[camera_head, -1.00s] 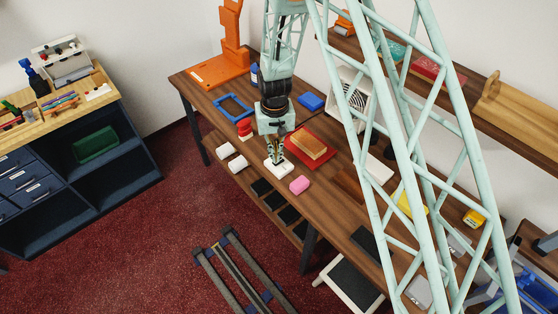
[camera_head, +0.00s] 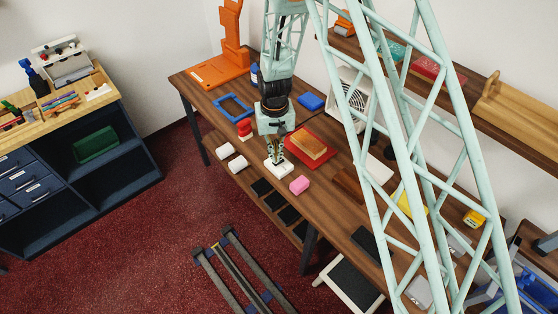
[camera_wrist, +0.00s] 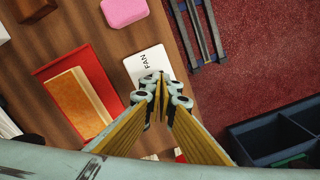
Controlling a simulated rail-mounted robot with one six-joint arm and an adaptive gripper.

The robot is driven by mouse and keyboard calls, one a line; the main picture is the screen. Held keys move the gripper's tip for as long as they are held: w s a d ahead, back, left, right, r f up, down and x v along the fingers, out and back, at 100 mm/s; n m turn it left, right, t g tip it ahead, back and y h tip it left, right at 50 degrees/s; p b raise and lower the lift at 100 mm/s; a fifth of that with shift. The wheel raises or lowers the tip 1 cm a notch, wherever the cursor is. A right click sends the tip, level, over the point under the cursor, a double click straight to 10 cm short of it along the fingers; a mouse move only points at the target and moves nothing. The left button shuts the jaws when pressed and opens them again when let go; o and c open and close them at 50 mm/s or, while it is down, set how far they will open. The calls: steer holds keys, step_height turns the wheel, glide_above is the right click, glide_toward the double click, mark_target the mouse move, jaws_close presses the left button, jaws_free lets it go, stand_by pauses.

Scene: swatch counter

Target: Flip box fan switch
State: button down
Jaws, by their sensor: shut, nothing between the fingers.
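The white switch plate (camera_wrist: 147,64) lettered FAN lies on the brown counter in the wrist view. It also shows in the head view (camera_head: 283,170) under my gripper. My gripper (camera_wrist: 160,82) is shut and empty, its fingertips over the near part of the plate. The fingers hide the switch rocker, so I cannot tell its position or whether I touch it. In the head view my gripper (camera_head: 276,158) points down at the plate. The white box fan (camera_head: 345,88) stands at the back of the counter, partly hidden by my lattice frame.
A red tray (camera_head: 302,157) with a tan block (camera_head: 309,146) lies beside the plate. A pink block (camera_head: 299,185) is close in front. White rolls (camera_head: 238,164), a red spool (camera_head: 244,128) and a blue frame (camera_head: 232,106) lie to the left.

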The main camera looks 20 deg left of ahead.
steer(key=shift+f+b, duration=0.85)
steer(key=shift+f, duration=0.3)
stand_by(1.5)
steer(key=shift+r, duration=0.1)
steer(key=shift+r+p, duration=0.8)
steer(key=shift+r, duration=2.6)
